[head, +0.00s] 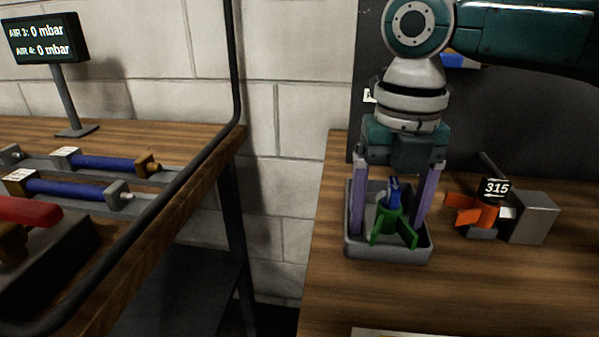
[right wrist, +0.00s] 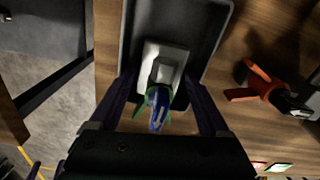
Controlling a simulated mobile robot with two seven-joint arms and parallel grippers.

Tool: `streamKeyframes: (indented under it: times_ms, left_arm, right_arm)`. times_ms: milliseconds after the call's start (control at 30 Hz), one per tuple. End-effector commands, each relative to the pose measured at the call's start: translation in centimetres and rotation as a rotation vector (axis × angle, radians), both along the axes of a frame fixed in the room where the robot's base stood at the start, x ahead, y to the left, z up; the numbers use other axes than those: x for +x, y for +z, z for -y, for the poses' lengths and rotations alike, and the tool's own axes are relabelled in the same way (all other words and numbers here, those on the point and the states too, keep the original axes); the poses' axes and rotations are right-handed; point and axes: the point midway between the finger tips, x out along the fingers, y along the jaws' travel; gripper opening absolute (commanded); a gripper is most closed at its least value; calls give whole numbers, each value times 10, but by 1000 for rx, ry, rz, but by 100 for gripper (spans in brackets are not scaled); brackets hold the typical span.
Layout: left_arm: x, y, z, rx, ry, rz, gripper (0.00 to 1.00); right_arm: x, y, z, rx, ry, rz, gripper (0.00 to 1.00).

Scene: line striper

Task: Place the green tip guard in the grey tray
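The green tip guard (head: 393,228), with flared green fins and a blue upper part, is in the grey tray (head: 388,254) on the right-hand table. It also shows in the right wrist view (right wrist: 158,104), where the tray (right wrist: 217,22) lies around and behind it. My right gripper (head: 391,222) points down over the tray with its two purple fingers wide apart, one on each side of the guard. Gaps show between the fingers and the guard, so the gripper is open. The guard's underside is hidden. My left gripper is not in view.
An orange part (head: 470,212) stands right of the tray, by a black sign marked 315 (head: 496,189) and a grey block (head: 534,218). The left table holds blue cylinders (head: 80,188) and a pressure display (head: 46,38). The right table's front is mostly clear.

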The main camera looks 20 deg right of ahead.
Motion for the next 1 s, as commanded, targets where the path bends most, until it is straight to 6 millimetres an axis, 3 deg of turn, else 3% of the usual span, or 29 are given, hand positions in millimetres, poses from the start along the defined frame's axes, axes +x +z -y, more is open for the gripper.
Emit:
streamKeyframes:
  times_ms: [267,700,1000]
  left_arm:
    - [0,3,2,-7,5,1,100]
    - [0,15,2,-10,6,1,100]
    - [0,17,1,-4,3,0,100]
  right_arm:
    - [1,10,0,1,0,3,80]
    - [1,102,-1,2,0,4,80]
    - [0,123,-1,1,-1,-1,80]
